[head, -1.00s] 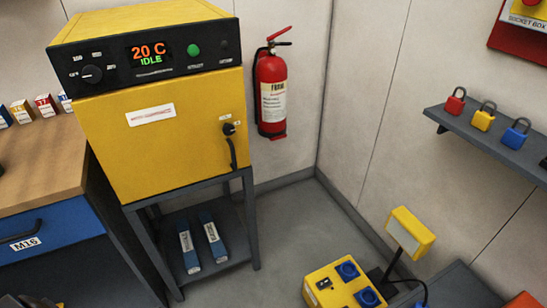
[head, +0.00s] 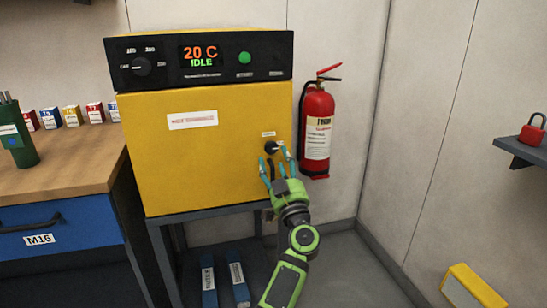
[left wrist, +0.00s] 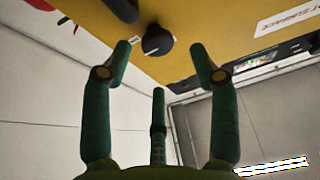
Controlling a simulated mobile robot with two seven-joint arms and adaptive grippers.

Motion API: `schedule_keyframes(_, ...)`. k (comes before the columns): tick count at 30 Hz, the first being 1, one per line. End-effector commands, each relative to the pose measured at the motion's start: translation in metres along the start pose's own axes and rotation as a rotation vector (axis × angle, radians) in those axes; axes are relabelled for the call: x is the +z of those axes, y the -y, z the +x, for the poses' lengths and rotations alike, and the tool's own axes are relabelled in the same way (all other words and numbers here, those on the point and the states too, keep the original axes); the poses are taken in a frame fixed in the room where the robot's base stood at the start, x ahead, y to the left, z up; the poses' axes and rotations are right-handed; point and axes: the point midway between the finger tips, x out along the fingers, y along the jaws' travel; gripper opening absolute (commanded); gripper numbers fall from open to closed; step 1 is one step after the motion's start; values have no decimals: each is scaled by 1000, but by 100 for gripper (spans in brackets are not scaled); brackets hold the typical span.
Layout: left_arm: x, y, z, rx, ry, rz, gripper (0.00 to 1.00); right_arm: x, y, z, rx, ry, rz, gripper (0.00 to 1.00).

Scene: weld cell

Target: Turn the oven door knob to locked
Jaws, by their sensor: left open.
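The yellow oven (head: 190,165) stands on a dark frame, its door shut. The black door knob (head: 271,147) sits near the right edge of the door, with a small label above it. My left gripper (head: 274,165) is just below and in front of the knob, its teal fingers spread. In the left wrist view the knob (left wrist: 157,40) shows beyond and between the open fingertips (left wrist: 162,58), and I see no contact. The door handle is largely hidden behind my gripper in the head view. My right gripper is not in view.
A red fire extinguisher (head: 317,130) hangs on the wall just right of the oven. The control panel (head: 200,60) above the door reads 20 C IDLE. A wooden-topped bench (head: 70,175) stands at left. Blue packs (head: 236,280) lie on the shelf below.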

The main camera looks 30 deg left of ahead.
Motion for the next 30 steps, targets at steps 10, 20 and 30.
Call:
schedule_keyframes(10,1,0,38,2,0,0,60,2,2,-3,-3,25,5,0)
schedule_keyframes(20,1,0,40,3,0,0,36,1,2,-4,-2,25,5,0)
schedule_keyframes(30,-1,0,40,0,-2,-6,5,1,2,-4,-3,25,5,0)
